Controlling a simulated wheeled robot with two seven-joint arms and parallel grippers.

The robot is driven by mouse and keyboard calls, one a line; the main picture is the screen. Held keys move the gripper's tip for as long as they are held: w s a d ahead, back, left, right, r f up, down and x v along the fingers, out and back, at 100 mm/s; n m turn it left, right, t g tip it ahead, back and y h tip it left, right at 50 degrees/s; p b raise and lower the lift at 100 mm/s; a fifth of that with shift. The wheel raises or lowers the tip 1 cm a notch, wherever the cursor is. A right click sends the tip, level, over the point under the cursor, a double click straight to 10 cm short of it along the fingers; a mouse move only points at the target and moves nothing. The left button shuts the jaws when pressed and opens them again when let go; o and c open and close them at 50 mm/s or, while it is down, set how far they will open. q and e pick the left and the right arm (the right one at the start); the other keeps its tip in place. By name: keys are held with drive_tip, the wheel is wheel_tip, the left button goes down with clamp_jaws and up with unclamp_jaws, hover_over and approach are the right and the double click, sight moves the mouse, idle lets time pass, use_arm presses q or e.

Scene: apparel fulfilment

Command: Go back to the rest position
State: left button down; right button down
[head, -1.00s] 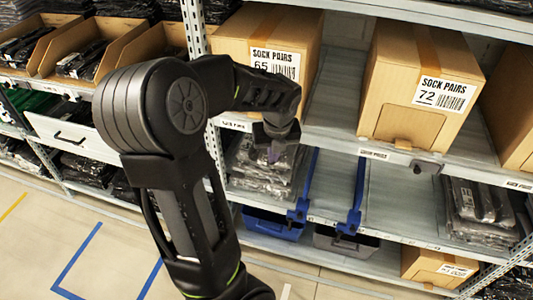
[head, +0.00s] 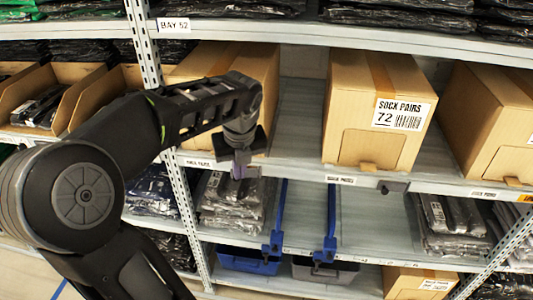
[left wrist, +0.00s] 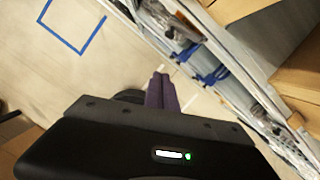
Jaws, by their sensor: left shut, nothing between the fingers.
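My left gripper (head: 239,172) hangs in front of the shelving, below the box at the left in the head view. Its purple fingers are closed together with nothing between them; they also show in the left wrist view (left wrist: 162,92), with floor and shelf edges beyond. My left arm comes in from the left and covers part of the left box. My right gripper is out of view.
A "SOCK PAIRS 72" box (head: 380,110) and a partly hidden box (head: 235,65) stand on the middle shelf (head: 300,125). Bagged garments (head: 232,205), a blue bin (head: 250,262) and a grey bin (head: 325,270) sit lower. Floor with blue tape (left wrist: 78,45) lies in front.

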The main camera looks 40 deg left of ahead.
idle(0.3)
use_arm(q)
drive_tip(key=w+d+f+n+t+h, duration=0.15)
drive_tip(key=w+d+n+t, duration=0.3)
drive_tip(key=w+n, duration=0.55)
drive_tip(key=w+d+f+n+h, duration=0.1)
drive_tip(key=w+d+f+n, duration=0.25)
drive_tip(key=d+f, duration=0.35)
drive_tip(key=w+d+f+n+h, duration=0.1)
drive_tip(key=w+d+f+n, duration=0.1)
drive_tip(key=d+f+n, duration=0.45)
drive_tip(key=s+d+f+n+g+h, duration=0.1)
drive_tip(key=s+d+f+n, duration=0.25)
drive_tip(key=d+f, duration=0.35)
drive_tip(key=s+d+f+n+h, duration=0.1)
drive_tip(key=s+d+f+n, duration=0.1)
drive_tip(key=s+d+f, duration=0.5)
drive_tip(key=s+d+f+g, duration=0.2)
drive_tip(key=s+d+f, duration=0.1)
drive_tip(key=s+f, duration=0.2)
drive_tip(key=s+d+f+g, duration=0.2)
drive_tip(key=s+d+f, duration=0.2)
drive_tip(key=s, duration=0.5)
drive_tip(key=shift+d+f+h, duration=0.15)
drive_tip(key=shift+f+h, duration=0.3)
drive_tip(key=shift+f, duration=0.45)
